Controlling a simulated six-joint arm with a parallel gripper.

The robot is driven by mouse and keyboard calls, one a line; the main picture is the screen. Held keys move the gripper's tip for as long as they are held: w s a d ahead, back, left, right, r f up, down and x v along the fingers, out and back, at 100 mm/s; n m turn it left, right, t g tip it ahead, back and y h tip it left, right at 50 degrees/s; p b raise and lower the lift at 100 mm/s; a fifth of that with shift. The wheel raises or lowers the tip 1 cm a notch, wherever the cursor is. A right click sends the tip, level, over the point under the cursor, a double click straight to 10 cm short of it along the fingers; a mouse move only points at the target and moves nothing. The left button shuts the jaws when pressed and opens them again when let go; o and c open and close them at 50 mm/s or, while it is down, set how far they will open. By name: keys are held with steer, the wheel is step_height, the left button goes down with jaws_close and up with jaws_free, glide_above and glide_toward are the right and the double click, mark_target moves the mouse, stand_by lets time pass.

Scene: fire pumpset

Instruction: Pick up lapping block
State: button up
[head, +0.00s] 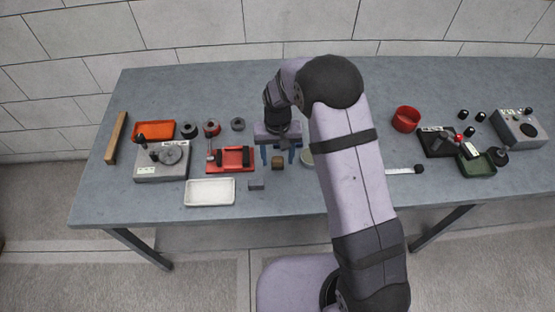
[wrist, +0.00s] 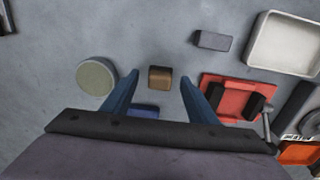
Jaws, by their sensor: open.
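My gripper (head: 278,155) is over the middle of the table, its two blue fingers pointing down, apart and empty. A small brown block (head: 278,163) lies on the table near the fingertips; in the wrist view it (wrist: 160,77) appears between them, with no contact visible. A small dark grey block (head: 256,185) lies nearer the front edge; in the wrist view it (wrist: 212,40) is beyond the right finger. I cannot tell for certain which block is the lapping block. A blue item (wrist: 143,110) shows partly between the fingers, cut off by the gripper body.
A round grey-green disc (wrist: 97,77) lies beside one finger. A red fixture (wrist: 232,96) with black pads is close on the other side. A white tray (head: 210,192) and grey instrument (head: 162,162) stand left. A red cup (head: 406,119) stands right.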

mark_target(278, 159)
steer(key=shift+f, duration=0.75)
steer(key=c, duration=1.2)
steer(key=shift+c, duration=0.2)
step_height(278, 159, up, 10)
steer(key=shift+r+b, duration=0.1)
steer(key=shift+b, duration=1.1)
